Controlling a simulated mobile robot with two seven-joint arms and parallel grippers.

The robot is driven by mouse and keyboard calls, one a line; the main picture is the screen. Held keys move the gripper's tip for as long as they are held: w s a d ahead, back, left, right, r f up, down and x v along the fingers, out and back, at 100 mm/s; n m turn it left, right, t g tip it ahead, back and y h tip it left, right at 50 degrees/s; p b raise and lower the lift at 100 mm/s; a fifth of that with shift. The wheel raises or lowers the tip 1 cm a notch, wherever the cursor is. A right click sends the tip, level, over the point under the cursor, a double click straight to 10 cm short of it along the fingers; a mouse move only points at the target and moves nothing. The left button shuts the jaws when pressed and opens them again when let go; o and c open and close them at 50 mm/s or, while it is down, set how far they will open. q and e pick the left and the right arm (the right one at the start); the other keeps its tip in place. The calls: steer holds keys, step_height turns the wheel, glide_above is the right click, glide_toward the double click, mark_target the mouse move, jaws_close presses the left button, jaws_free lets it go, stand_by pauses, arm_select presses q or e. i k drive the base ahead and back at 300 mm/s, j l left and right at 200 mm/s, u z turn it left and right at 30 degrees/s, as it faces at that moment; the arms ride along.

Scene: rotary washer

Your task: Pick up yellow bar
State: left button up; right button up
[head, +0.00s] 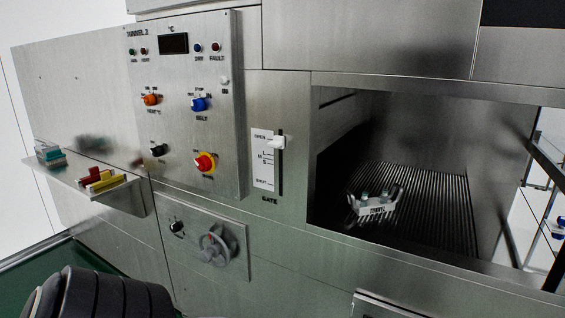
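A yellow bar (105,183) lies on a small metal shelf (124,201) that juts from the steel front at the left. A red piece (88,176) lies right beside it, on its left side; I cannot tell whether the two touch. Neither of my grippers is in view. A dark ribbed part at the bottom left looks like part of my arm, below the shelf and well apart from the bar.
A teal and white block (48,154) sits at the shelf's left end. A control panel (223,130) with knobs is right of the shelf, above a grey handwheel (216,247). A white rack (377,207) stands in the tunnel opening. Space above the bar looks clear.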

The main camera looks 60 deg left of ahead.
mark_target(107, 178)
steer(key=k+j+u, duration=0.1)
steer(key=u, duration=2.9)
steer(key=i+j, duration=0.2)
steer(key=i, duration=0.25)
steer(key=i+j+z, duration=0.1)
steer(key=i+j, duration=0.15)
steer(key=i, duration=0.25)
steer(key=i+j, duration=0.25)
steer(key=i, duration=0.2)
